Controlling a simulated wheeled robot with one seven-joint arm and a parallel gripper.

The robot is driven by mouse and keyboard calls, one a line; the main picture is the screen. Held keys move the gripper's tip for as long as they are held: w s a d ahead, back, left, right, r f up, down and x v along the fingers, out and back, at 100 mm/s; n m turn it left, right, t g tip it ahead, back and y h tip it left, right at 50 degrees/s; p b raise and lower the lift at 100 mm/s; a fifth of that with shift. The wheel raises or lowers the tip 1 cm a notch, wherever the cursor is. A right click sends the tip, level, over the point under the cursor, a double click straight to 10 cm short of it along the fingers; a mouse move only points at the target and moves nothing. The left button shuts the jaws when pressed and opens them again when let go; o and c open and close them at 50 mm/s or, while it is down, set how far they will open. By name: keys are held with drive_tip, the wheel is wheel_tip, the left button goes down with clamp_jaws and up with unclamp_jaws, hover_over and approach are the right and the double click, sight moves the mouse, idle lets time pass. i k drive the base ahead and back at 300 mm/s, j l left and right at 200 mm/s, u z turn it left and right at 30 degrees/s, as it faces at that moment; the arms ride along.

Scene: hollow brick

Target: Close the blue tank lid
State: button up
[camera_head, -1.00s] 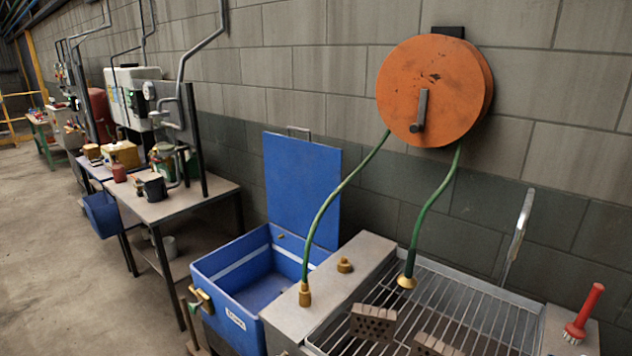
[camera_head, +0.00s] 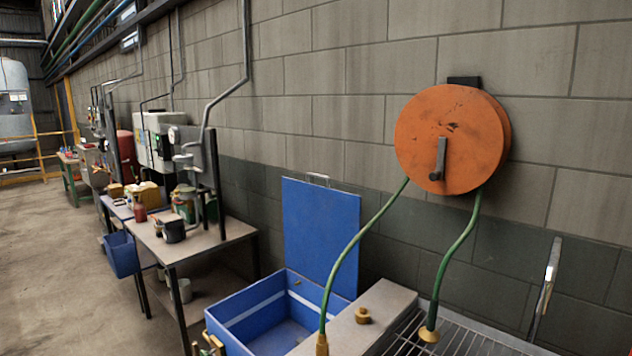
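The blue tank (camera_head: 238,333) is at the bottom centre, cut off by the lower edge. Its blue lid (camera_head: 318,233) stands upright at the tank's back, near the wall, so the tank is open. A metal handle (camera_head: 318,179) sits on the lid's top edge. A small brass-coloured piece (camera_head: 296,283) shows at the tank's inner back. My gripper is not in view.
A grey ledge (camera_head: 386,308) and a metal rack (camera_head: 460,338) adjoin the tank on the right. Green hoses (camera_head: 352,245) hang from an orange reel (camera_head: 447,140), one passing before the lid's right edge. A cluttered table (camera_head: 190,240) stands left. Floor at far left is clear.

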sight(319, 223)
drive_tip(key=j+z, duration=0.1)
drive_tip(key=j, duration=1.4)
drive_tip(key=i+j, duration=0.35)
drive_tip(key=j, duration=0.15)
drive_tip(key=i+j, duration=0.4)
drive_tip(key=i+j+z, duration=0.1)
drive_tip(key=i+j, duration=0.25)
drive_tip(key=j, duration=0.3)
